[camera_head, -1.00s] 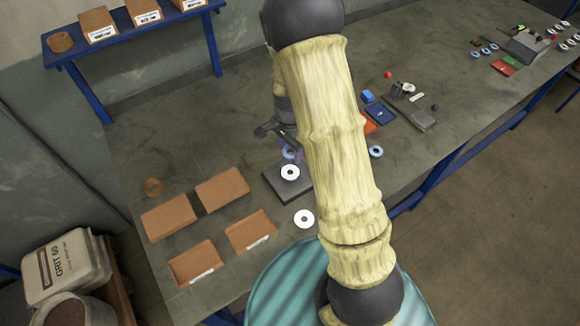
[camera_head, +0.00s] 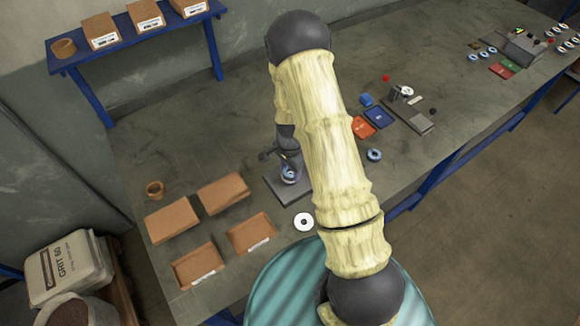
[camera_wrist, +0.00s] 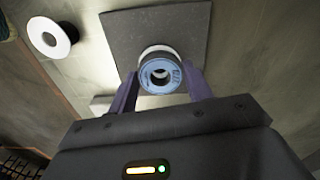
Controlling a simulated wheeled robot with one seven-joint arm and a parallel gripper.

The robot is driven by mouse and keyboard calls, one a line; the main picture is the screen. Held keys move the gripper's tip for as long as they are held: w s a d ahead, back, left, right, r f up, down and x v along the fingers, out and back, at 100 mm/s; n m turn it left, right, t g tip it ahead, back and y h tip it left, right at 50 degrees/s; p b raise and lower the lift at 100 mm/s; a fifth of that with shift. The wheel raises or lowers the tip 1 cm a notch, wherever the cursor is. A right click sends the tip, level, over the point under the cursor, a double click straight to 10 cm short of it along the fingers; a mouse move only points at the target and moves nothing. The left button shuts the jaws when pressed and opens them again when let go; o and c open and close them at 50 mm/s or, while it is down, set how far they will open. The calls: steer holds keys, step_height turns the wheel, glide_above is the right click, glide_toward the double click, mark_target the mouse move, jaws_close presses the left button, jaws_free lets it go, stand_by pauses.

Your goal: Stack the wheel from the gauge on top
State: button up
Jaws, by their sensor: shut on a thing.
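My gripper (camera_wrist: 160,88) is shut on a blue-faced wheel (camera_wrist: 160,76) with a centre hole. In the head view this wheel (camera_head: 289,175) is over the dark square plate (camera_head: 274,187), beside my arm. The plate (camera_wrist: 190,25) also shows in the wrist view. A white disc (camera_wrist: 157,49) on the plate shows as a rim just behind the held wheel and is mostly hidden. I cannot tell whether the two touch. A loose white wheel (camera_head: 304,222) lies on the table beside the plate; it also shows in the wrist view (camera_wrist: 48,37).
Another blue wheel (camera_head: 374,155) lies right of my arm. Beyond it are orange (camera_head: 363,128) and blue (camera_head: 378,117) pieces and a grey gauge stand (camera_head: 411,118) holding a white disc. Brown boxes (camera_head: 223,192) and trays (camera_head: 197,267) stand left of the plate.

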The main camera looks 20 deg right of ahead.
steer(key=shift+f, duration=0.15)
steer(key=o, duration=1)
step_height(320, 180, up, 12)
steer(key=b, duration=0.3)
stand_by(0.4)
